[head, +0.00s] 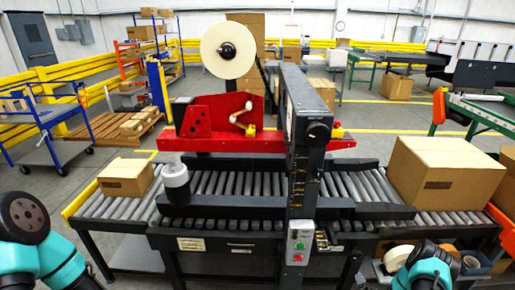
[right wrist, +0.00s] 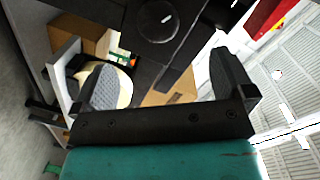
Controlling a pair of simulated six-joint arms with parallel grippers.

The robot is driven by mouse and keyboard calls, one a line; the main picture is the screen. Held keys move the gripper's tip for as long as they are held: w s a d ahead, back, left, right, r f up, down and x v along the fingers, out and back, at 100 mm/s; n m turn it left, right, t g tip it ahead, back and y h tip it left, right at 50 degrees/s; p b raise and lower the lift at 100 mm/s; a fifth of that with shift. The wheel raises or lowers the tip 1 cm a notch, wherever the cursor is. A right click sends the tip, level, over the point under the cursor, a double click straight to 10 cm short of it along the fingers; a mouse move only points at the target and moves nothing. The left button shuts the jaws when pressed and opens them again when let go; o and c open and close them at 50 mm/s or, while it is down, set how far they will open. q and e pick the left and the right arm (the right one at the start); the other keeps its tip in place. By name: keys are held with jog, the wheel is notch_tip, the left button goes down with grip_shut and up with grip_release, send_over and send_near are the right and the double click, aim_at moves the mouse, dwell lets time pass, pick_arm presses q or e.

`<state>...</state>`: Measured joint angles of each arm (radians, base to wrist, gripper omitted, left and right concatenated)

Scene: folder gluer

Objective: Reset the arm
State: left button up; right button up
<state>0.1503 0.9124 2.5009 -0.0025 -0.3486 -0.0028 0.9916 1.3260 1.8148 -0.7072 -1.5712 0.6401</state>
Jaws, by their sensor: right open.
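My right arm (head: 428,268) shows at the bottom right of the head view, in front of the machine's conveyor. In the right wrist view my right gripper (right wrist: 165,85) is open, its two dark fingers wide apart with nothing held between them. My left arm (head: 40,245), teal with dark joints, shows at the bottom left of the head view. Its gripper does not show.
A red machine (head: 285,137) with a white roll (head: 228,49) and a dark post stands over a roller conveyor (head: 240,184). Cardboard boxes sit at its left (head: 125,178) and right (head: 446,173) ends. A shelf with rolls (head: 470,262) is beside my right arm.

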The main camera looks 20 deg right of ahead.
jog(key=w+a+r+n+g+y, duration=0.2)
jog(key=w+a+n+g+y, duration=0.1)
jog(key=a, duration=0.7)
jog(key=w+a+r+n+g+y, duration=0.2)
jog(key=w+a+n+g+y, duration=0.1)
jog(key=a, duration=0.7)
jog(key=s+a+r+n+g+y, duration=0.1)
jog(key=s+a+r+n+g, duration=0.2)
jog(key=s+a, duration=0.4)
jog(key=s+a+r+n+g+y, duration=0.1)
jog(key=s+a+r+n+g, duration=0.2)
jog(key=a, duration=0.9)
jog(key=s+r+g, duration=0.3)
jog(key=s+r, duration=0.2)
jog(key=shift+s+g, duration=0.15)
jog(key=shift+g, duration=0.15)
